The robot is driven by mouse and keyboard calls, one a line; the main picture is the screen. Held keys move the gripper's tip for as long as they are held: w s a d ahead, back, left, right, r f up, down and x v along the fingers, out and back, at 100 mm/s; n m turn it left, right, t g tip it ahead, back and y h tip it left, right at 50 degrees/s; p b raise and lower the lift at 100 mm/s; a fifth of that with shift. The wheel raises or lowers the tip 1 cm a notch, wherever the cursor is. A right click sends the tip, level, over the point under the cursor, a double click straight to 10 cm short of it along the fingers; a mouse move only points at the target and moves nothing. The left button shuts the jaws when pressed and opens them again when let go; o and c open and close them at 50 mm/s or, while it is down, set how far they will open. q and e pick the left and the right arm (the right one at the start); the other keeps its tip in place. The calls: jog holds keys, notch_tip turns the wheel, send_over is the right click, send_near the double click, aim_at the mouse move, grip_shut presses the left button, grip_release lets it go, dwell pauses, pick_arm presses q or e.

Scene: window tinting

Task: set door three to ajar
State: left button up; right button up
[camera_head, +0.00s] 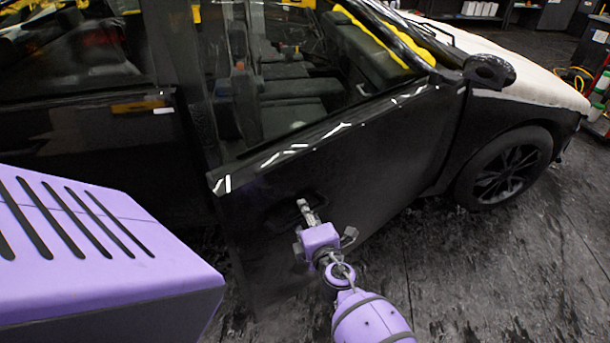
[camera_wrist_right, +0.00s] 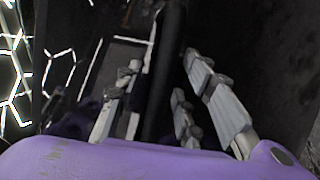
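A black car's front door (camera_head: 375,150) faces me in the head view. Its rear edge looks to stand a little out from the body, with the hinge side toward the front wheel. No label shows which door is door three. My right gripper (camera_head: 307,212) is at the door's outer face, by the handle area. In the right wrist view, a dark upright bar (camera_wrist_right: 167,75), which looks like the handle, runs between the right gripper's grey fingers (camera_wrist_right: 162,90). Gaps show between fingers and bar, so the fingers look open around it. My left gripper is not in view.
The rear door (camera_head: 90,150) lies left of the front door. The front wheel (camera_head: 505,170) and white hood (camera_head: 510,65) are to the right. The dark floor (camera_head: 480,265) at lower right is clear. A red stand (camera_head: 598,125) with cables is at the far right.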

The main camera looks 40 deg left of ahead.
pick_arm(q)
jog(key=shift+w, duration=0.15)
pick_arm(e)
jog(key=shift+s+d+r, duration=0.1)
jog(key=shift+s+d, duration=0.05)
jog(key=shift+d, duration=0.3)
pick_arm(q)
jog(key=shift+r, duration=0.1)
pick_arm(e)
jog(key=v, duration=1.1)
